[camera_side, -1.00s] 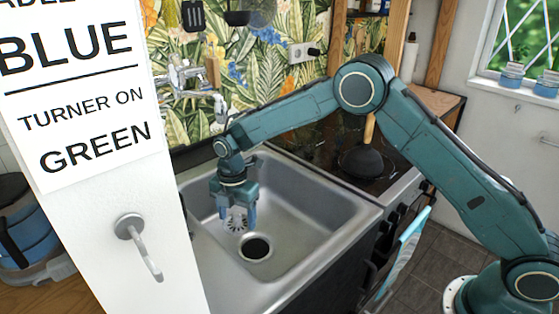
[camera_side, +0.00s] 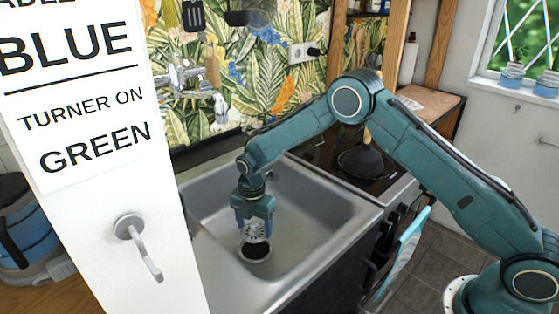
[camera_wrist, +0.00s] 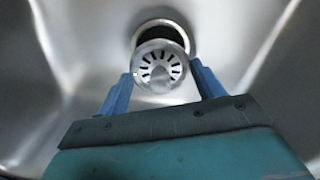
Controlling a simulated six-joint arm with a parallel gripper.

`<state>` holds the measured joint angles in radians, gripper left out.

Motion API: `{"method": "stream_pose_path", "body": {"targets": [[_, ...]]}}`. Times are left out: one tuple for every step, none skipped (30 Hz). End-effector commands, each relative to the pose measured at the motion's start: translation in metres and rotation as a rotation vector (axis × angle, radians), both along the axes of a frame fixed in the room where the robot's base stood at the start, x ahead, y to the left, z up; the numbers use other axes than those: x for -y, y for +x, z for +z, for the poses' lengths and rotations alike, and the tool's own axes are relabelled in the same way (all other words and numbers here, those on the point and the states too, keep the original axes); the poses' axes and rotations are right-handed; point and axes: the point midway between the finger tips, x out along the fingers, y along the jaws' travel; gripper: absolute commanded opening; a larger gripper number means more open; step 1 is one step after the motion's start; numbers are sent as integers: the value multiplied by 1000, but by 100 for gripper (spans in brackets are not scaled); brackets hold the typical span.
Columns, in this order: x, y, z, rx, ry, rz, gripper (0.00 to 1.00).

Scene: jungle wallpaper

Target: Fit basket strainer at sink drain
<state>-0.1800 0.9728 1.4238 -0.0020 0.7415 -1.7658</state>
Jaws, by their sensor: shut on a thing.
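The basket strainer (camera_wrist: 160,65) is a round metal basket with dark slots. My gripper (camera_wrist: 160,80) is shut on it, with one blue finger at each side. In the side view the strainer (camera_side: 256,229) hangs between the fingertips of my gripper (camera_side: 255,228), just above the drain. The drain (camera_side: 255,252) is a dark round hole with a metal rim in the sink floor. In the wrist view the strainer covers the near part of the drain (camera_wrist: 162,27), so the two are not fully lined up there. A gap in height seems to remain, but its size is unclear.
The steel sink (camera_side: 325,213) has raised walls around my gripper. A faucet (camera_side: 185,75) is at the back left. A white panel with a hook (camera_side: 135,240) stands at the front left.

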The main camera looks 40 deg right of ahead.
Motion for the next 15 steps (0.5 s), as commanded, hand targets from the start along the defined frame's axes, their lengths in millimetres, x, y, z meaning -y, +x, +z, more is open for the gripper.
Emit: {"method": "stream_pose_path", "body": {"targets": [[0, 0, -2, 0, 0, 0, 41], [0, 0, -3, 0, 0, 0, 41], [0, 0, -4, -1, 0, 0, 41], [0, 0, -5, 0, 0, 0, 41], [0, 0, -7, 0, 0, 0, 41], [0, 0, -9, 0, 0, 0, 41], [0, 0, -11, 0, 0, 0, 41], [0, 0, -13, 0, 0, 0, 41], [0, 0, -15, 0, 0, 0, 41], [0, 0, -17, 0, 0, 0, 41], [0, 0, -19, -1, 0, 0, 41], [0, 0, -22, -1, 0, 0, 41], [0, 0, -24, -1, 0, 0, 41], [0, 0, -26, -1, 0, 0, 41], [0, 0, -29, -1, 0, 0, 41]]}}
